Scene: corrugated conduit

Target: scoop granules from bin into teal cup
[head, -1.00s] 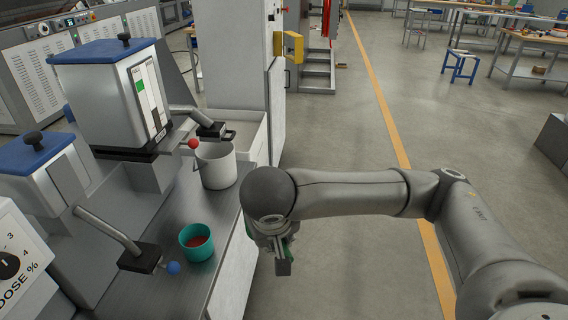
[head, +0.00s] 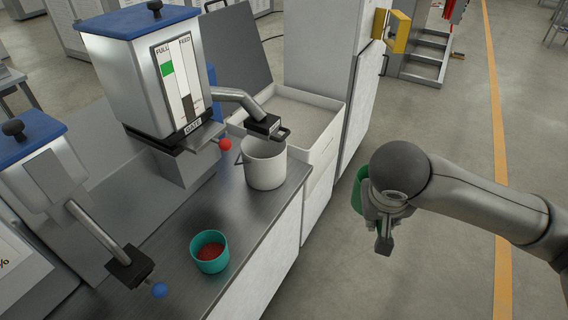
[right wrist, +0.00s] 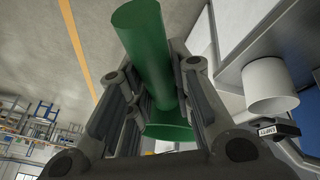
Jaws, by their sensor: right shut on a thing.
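The teal cup (head: 210,262) stands upright on the metal counter, with red granules inside. The white bin (head: 322,110) sits behind the white bucket at the counter's far end; I cannot see granules in it. My right gripper (head: 384,238) is out over the floor, right of the counter, apart from cup and bin. It is shut on a green scoop (head: 357,190), mostly hidden behind the hand in the head view. In the right wrist view the scoop's green body (right wrist: 145,45) shows between the fingers. My left gripper is not in view.
A white bucket (head: 264,164) stands under the spout of a blue-lidded hopper (head: 150,70). A second hopper (head: 40,165) with a blue-knobbed spout is at the left. A yellow bracket (head: 392,27) juts from the cabinet.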

